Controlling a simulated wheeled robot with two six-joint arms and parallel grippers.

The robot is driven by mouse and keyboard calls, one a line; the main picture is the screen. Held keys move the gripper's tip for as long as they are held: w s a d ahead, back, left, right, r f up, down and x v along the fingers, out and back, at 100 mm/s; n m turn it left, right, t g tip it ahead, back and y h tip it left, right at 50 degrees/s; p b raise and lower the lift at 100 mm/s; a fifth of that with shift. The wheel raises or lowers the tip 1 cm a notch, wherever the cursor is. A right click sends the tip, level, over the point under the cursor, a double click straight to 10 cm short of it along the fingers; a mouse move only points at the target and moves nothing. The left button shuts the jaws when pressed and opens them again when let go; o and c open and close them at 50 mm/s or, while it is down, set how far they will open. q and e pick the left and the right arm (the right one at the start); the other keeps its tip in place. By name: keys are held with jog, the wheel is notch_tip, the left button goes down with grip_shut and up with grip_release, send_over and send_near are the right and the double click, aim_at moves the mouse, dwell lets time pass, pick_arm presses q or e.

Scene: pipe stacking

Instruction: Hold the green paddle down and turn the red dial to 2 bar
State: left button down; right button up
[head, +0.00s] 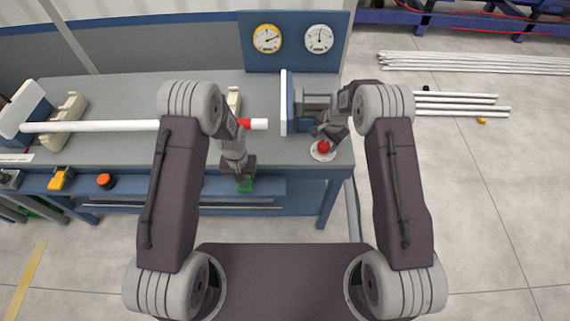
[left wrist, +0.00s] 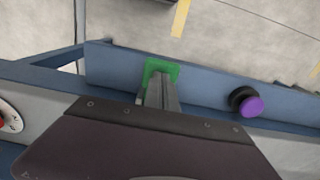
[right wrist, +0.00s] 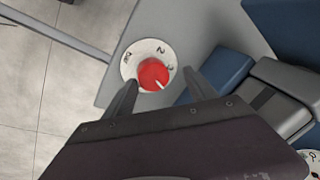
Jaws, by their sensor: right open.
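The green paddle (head: 245,184) is at the front edge of the bench. My left gripper (head: 241,174) is over it with fingers together; in the left wrist view its fingertips overlap the green paddle (left wrist: 163,70). I cannot tell how far the paddle is pressed. The red dial (head: 323,147) sits on a round white scale plate at the bench's right front corner. In the right wrist view the red dial (right wrist: 153,75) has a white pointer line toward the lower right, away from the "2" mark. My right gripper (right wrist: 160,82) is open, its fingers either side of the dial; contact is unclear.
A yellow-rimmed gauge (head: 267,39) and a white-rimmed gauge (head: 318,39) are on the blue back panel. A purple button (left wrist: 252,106) is near the paddle. White pipes (head: 460,103) lie on the floor at right.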

jog(key=m, duration=0.3)
jog(key=shift+m+h, duration=0.4)
jog(key=m+h, duration=0.1)
jog(key=m, duration=0.3)
jog(key=shift+m, duration=0.4)
